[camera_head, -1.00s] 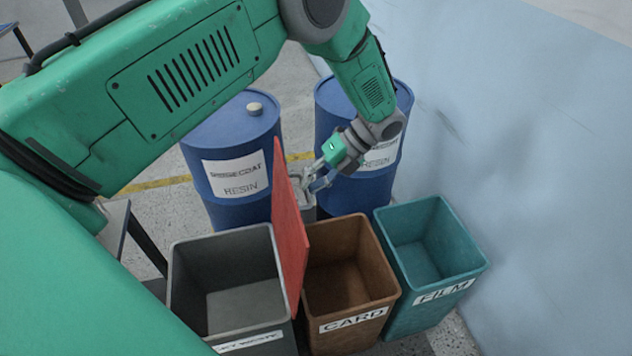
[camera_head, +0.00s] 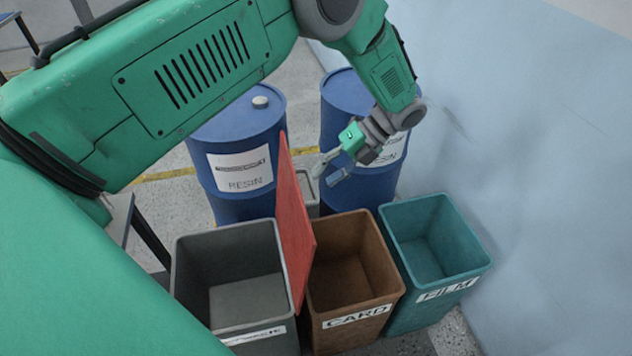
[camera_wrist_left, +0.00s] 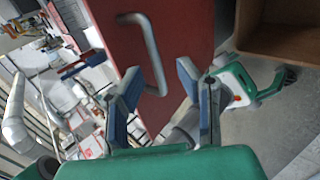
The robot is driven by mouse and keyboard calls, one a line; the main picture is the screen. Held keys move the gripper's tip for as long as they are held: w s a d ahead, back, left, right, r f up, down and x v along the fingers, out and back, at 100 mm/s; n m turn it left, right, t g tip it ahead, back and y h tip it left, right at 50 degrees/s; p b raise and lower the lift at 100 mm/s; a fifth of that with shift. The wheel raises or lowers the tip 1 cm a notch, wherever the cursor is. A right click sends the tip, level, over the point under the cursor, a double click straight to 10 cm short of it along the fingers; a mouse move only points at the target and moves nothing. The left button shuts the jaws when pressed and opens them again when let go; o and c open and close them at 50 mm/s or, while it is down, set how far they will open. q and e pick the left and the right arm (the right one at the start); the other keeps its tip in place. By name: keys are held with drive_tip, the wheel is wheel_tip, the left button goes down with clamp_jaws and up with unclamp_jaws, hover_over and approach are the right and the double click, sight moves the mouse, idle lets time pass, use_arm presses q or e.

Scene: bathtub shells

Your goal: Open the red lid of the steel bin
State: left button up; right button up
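The red lid (camera_head: 295,225) stands open, raised roughly upright at the right edge of the steel-grey bin (camera_head: 230,285), whose empty inside shows in the head view. In the left wrist view the lid's red face (camera_wrist_left: 182,40) carries a grey bar handle (camera_wrist_left: 148,50). My left gripper (camera_head: 326,172) is to the right of the lid's top, above the back of the brown bin. Its fingers also show in the left wrist view (camera_wrist_left: 158,95), spread apart with nothing between them, and the handle's lower end lies just beyond them.
A brown bin (camera_head: 385,282) marked CARD and a teal bin (camera_head: 470,240) marked FILM stand to the right. Two blue drums (camera_head: 235,150) (camera_head: 345,100) stand behind the bins. A pale blue wall (camera_head: 540,150) closes the right side.

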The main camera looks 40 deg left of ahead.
use_arm(q)
drive_tip(key=v, duration=0.7)
drive_tip(key=shift+w+r, duration=0.15)
drive_tip(key=shift+w, duration=0.3)
drive_tip(key=shift+d, duration=0.1)
